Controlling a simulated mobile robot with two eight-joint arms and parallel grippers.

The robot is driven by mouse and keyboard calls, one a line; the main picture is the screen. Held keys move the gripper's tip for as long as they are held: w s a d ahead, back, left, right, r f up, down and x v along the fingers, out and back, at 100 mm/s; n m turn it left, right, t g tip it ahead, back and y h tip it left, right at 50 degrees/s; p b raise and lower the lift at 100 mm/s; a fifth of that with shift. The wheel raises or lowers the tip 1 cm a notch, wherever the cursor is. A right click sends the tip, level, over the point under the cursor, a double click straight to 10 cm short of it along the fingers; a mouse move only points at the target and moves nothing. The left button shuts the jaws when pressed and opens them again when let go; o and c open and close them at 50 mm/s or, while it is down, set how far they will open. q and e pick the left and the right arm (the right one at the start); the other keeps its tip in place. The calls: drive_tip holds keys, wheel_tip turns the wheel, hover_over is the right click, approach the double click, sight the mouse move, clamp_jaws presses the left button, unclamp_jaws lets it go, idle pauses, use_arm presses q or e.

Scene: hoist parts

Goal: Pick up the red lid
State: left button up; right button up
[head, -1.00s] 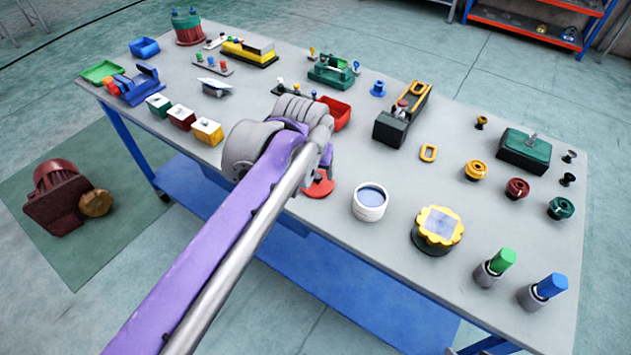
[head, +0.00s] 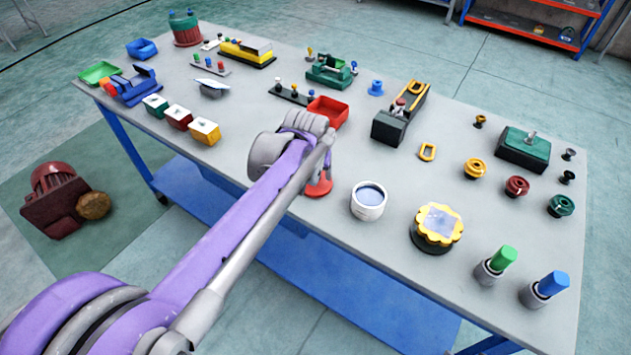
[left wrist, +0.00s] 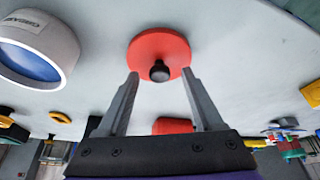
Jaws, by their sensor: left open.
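The red lid (head: 320,189) lies near the front edge of the table in the head view, partly hidden by my left arm. In the left wrist view it is a flat red disc (left wrist: 146,46) with a black knob (left wrist: 159,71) at its middle. My left gripper (left wrist: 160,75) is open, its two fingertips on either side of the knob and apart from it. In the head view the fingers are mostly hidden behind the wrist. My right gripper is not in view.
A white grease tub (head: 368,206) with a blue top stands just right of the lid. A yellow-rimmed round part (head: 438,224) is further right. A red tray (head: 328,113) lies behind my wrist. The table's front edge (head: 300,217) is close by.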

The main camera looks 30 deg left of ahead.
use_arm(q)
drive_tip(key=shift+w+f, duration=0.1)
drive_tip(key=shift+f, duration=0.2)
clamp_jaws()
drive_tip(key=shift+r, duration=0.1)
